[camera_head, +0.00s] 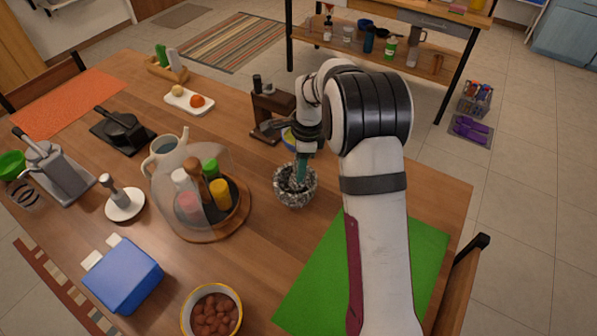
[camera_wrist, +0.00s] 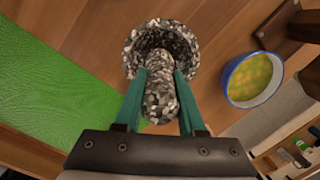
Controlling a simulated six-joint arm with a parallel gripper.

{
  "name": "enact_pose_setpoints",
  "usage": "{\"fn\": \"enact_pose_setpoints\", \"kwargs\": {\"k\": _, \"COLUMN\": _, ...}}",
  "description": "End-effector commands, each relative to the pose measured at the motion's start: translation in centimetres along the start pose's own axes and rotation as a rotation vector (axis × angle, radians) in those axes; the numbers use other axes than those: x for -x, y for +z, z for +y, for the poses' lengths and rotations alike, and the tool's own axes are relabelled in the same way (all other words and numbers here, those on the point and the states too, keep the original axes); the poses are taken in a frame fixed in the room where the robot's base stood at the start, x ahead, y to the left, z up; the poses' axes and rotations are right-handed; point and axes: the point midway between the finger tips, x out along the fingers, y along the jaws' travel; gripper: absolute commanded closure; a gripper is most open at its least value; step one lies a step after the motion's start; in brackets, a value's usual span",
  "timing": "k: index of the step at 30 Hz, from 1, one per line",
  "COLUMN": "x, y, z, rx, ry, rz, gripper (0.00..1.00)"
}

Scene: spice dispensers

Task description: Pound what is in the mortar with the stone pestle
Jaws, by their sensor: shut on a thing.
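The stone mortar (camera_head: 296,197) is a speckled grey bowl on the wooden table, right of the glass dome. It also shows at the top of the wrist view (camera_wrist: 131,55). My gripper (camera_head: 301,166) is above the mortar, its teal fingers shut on the speckled stone pestle (camera_wrist: 160,95). In the wrist view the fingers (camera_wrist: 160,88) grip the pestle from both sides, and its far end reaches into the mortar bowl. The pestle hides most of the bowl's inside, so I cannot tell what is in it or whether the pestle touches the bottom.
A blue-rimmed bowl of yellow-green food (camera_wrist: 254,79) stands close beside the mortar. A green mat (camera_head: 310,285) lies to the front right. The glass dome over spice dispensers (camera_head: 160,185) is on the left. A bowl of brown pieces (camera_head: 238,300) is at the front.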

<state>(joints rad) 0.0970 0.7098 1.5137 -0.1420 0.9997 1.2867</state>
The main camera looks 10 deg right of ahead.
Motion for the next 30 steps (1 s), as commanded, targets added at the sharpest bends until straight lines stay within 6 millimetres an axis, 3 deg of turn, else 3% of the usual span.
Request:
{"fn": "enact_pose_setpoints", "kwargs": {"k": 11, "x": 1.1, "y": -0.1, "z": -0.3, "rx": 0.001, "ry": -0.001, "rz": 0.000, "gripper": 1.00}}
{"fn": "enact_pose_setpoints", "kwargs": {"k": 22, "x": 6.8, "y": 0.5, "z": -0.7, "rx": 0.001, "ry": -0.004, "rz": 0.000, "gripper": 1.00}}
{"fn": "enact_pose_setpoints", "kwargs": {"k": 30, "x": 7.9, "y": 0.6, "z": -0.7, "rx": 0.001, "ry": 0.001, "rz": 0.000, "gripper": 1.00}}
